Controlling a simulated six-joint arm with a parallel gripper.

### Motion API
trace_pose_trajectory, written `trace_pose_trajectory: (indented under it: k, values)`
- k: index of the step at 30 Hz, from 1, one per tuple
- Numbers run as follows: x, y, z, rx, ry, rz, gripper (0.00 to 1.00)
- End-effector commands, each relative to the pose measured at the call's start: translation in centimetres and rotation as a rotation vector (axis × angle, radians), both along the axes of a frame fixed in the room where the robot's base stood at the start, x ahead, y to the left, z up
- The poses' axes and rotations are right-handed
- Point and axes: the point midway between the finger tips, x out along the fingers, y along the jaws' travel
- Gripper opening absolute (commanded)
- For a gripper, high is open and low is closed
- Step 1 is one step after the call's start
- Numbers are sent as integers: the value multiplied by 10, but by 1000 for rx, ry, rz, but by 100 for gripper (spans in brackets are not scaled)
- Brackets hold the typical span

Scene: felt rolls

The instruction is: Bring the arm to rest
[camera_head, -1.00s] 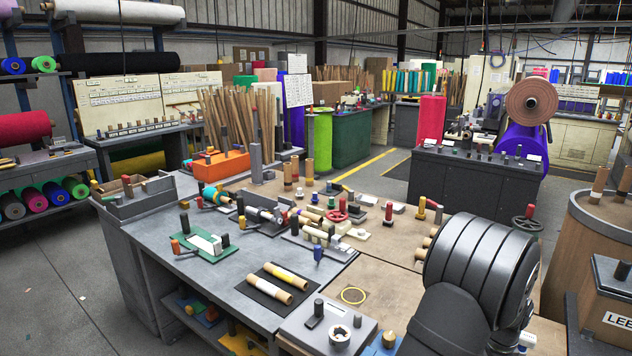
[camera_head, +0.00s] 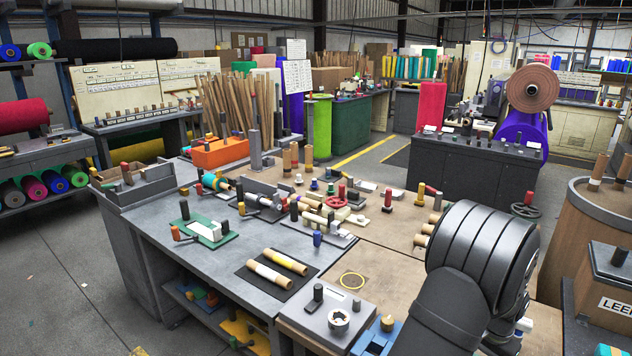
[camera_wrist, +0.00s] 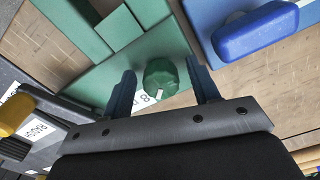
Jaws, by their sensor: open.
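My gripper (camera_wrist: 161,70) shows in the wrist view with its two dark blue fingers apart. A green knob (camera_wrist: 160,76) shows between the fingers, beyond or level with their tips; I cannot tell the gap, and the fingers do not visibly close on it. Nothing is seen held. In the head view my black arm is bent at the lower right, over the right part of the bench, and it hides my gripper.
The wrist view also shows green blocks (camera_wrist: 120,28), a blue block (camera_wrist: 255,30) and a yellow knob (camera_wrist: 14,116) close by. In the head view, two rolls (camera_head: 286,262) lie on a dark mat (camera_head: 244,273). A wooden drum (camera_head: 568,240) stands at the right.

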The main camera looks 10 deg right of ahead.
Motion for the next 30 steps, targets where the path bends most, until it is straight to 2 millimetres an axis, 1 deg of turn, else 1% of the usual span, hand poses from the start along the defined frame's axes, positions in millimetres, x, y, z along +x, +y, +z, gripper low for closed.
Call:
trace_pose_trajectory:
  k: [1, 2, 3, 6, 9, 12, 16, 24, 26, 30]
  values:
    - [0, 0, 0, 0, 0, 38, 55]
    - [0, -1, 5, -3, -1, 49, 55]
    - [0, -1, 15, -4, -2, 45, 55]
    - [0, -1, 32, -3, -1, 43, 55]
    - [0, -1, 46, -3, -1, 42, 55]
    - [0, 0, 54, -1, 0, 42, 55]
    - [0, 0, 61, 0, 0, 41, 55]
    - [0, 0, 62, 0, 0, 41, 55]
    - [0, 0, 62, 0, 0, 40, 65]
    - [0, 0, 62, 0, 0, 40, 93]
